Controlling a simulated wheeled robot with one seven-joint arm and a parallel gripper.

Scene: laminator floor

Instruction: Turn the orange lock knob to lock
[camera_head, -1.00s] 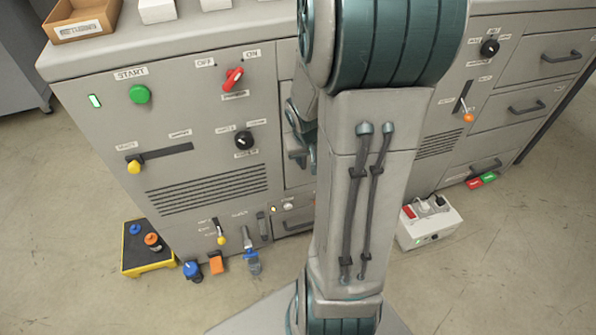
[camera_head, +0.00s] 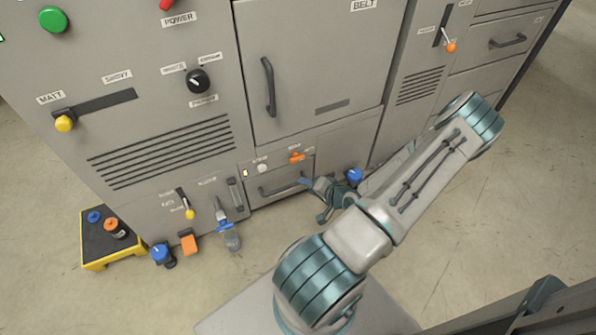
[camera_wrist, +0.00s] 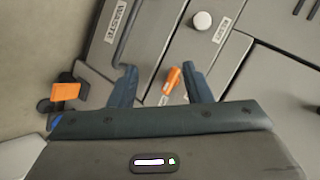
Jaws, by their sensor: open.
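The orange lock knob (camera_head: 296,158) is on the low front panel of the grey machine, above a drawer with a bar handle. In the wrist view the orange knob (camera_wrist: 172,80) appears between my fingers, closer to the right one. My gripper (camera_head: 312,200) is low in front of the drawer, below and right of the knob. In the wrist view my gripper (camera_wrist: 160,70) is open with nothing held. I cannot tell the knob's exact distance from the fingers.
A white round knob (camera_head: 262,168) sits left of the orange knob. The drawer handle (camera_head: 282,188) juts out below. A blue knob (camera_head: 355,175) is right of my gripper. Small knobs and a yellow-edged stand (camera_head: 100,262) are at the lower left. Floor at right is open.

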